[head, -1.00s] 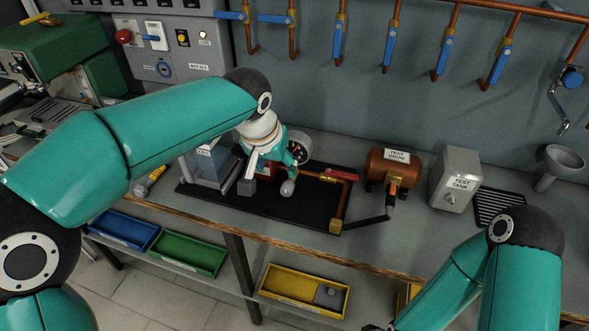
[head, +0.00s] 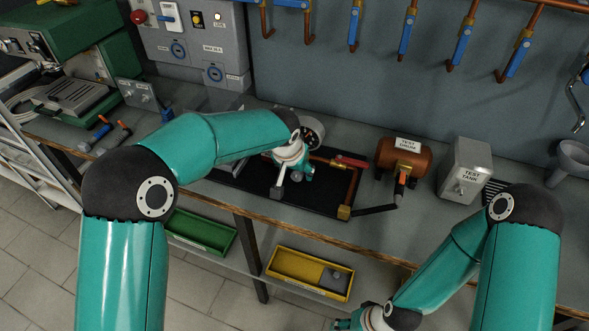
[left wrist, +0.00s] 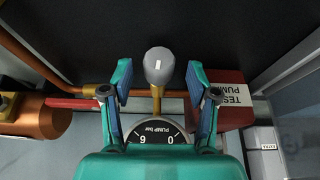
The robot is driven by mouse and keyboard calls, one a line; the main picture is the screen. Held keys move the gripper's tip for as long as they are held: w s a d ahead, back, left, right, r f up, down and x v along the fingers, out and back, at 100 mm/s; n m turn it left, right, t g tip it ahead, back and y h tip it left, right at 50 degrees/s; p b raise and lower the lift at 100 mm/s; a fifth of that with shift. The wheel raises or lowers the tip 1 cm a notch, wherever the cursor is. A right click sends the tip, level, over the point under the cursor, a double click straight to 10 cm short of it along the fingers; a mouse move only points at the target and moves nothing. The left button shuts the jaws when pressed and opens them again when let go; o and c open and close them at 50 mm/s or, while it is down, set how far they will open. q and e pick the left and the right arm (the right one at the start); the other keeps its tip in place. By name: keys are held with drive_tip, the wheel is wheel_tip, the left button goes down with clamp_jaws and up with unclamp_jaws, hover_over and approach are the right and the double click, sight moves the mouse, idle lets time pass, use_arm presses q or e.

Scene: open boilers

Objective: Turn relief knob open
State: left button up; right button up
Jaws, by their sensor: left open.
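A grey rounded knob with a white mark, seemingly the relief knob (left wrist: 159,66), sits on a brass stem in the left wrist view. The pump gauge (left wrist: 157,137), marked PUMP bar, lies below it in that picture. My left gripper (left wrist: 161,82) is open. Its fingers stand either side of the knob, with visible gaps. In the head view, my left gripper (head: 304,170) is over the black rig tray (head: 247,183), beside the gauge (head: 312,129), and partly hides the knob. My right gripper (head: 346,322) is low at the bottom edge, mostly cut off.
The red TEST PUMP box (left wrist: 228,97) is close beside one finger. A red-handled valve (head: 350,162) and copper pipe (head: 350,190) stand right of my gripper. The test drum (head: 400,155) and test tank (head: 465,170) are farther right. A yellow bin (head: 285,262) is below the bench.

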use_arm(q)
drive_tip(key=shift+w+d+f, duration=0.1)
drive_tip(key=shift+w+f, duration=0.15)
drive_tip(key=shift+f, duration=0.4)
clamp_jaws()
drive_tip(key=shift+d+f+y+b, duration=0.1)
drive_tip(key=shift+f+y+b, duration=0.2)
drive_tip(key=shift+b, duration=0.7)
drive_tip(key=shift+r+t+y+b, duration=0.25)
drive_tip(key=shift+t+y+b, duration=0.05)
drive_tip(key=shift+b, duration=0.1)
unclamp_jaws()
